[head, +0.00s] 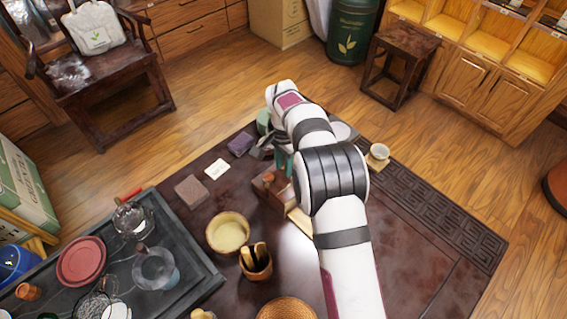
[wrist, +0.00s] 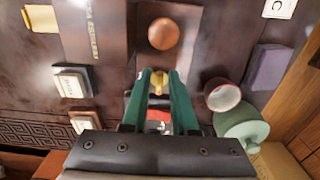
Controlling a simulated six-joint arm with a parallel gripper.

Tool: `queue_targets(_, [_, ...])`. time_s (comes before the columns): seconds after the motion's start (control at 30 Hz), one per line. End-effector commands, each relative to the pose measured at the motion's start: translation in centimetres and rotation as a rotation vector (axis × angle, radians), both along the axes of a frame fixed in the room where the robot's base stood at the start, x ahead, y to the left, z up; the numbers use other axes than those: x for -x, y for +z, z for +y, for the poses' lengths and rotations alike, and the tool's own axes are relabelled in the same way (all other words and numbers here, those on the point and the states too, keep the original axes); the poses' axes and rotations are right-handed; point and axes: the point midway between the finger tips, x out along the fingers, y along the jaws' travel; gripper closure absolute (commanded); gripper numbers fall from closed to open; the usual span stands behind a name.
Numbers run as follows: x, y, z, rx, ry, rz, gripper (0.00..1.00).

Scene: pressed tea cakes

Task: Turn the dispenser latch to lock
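The dispenser is a brown wooden box (head: 268,190) on the dark table, with a round wooden knob (wrist: 164,33) on top. In the wrist view a small yellow piece (wrist: 159,82), which looks like the latch, shows at the box's near edge. A red and white patch (wrist: 158,116) lies below it. My gripper (wrist: 159,76) has green fingers standing apart, one on each side of the yellow piece. Narrow gaps seem to show beside it, so I see no clear contact. In the head view my arm hides most of the gripper (head: 284,161) and the latch.
A red-brown cup (wrist: 222,95) and a green round jar (wrist: 241,128) stand close to the right finger in the wrist view. A purple block (wrist: 268,67) lies beyond. Labelled blocks (wrist: 72,82) lie left. A pale bowl (head: 228,232) and a tool cup (head: 256,262) stand nearer in the head view.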

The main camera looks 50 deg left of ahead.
Motion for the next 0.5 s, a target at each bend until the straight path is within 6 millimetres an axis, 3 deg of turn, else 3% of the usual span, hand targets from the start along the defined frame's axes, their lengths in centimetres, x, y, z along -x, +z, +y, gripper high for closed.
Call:
queue_targets(0.03, [-0.01,0.02,0.0,0.0,0.0,0.0,0.84])
queue_targets(0.13, [-0.01,0.02,0.0,0.0,0.0,0.0,1.0])
queue_targets(0.5, [-0.01,0.04,-0.03,0.001,0.004,0.0,1.0])
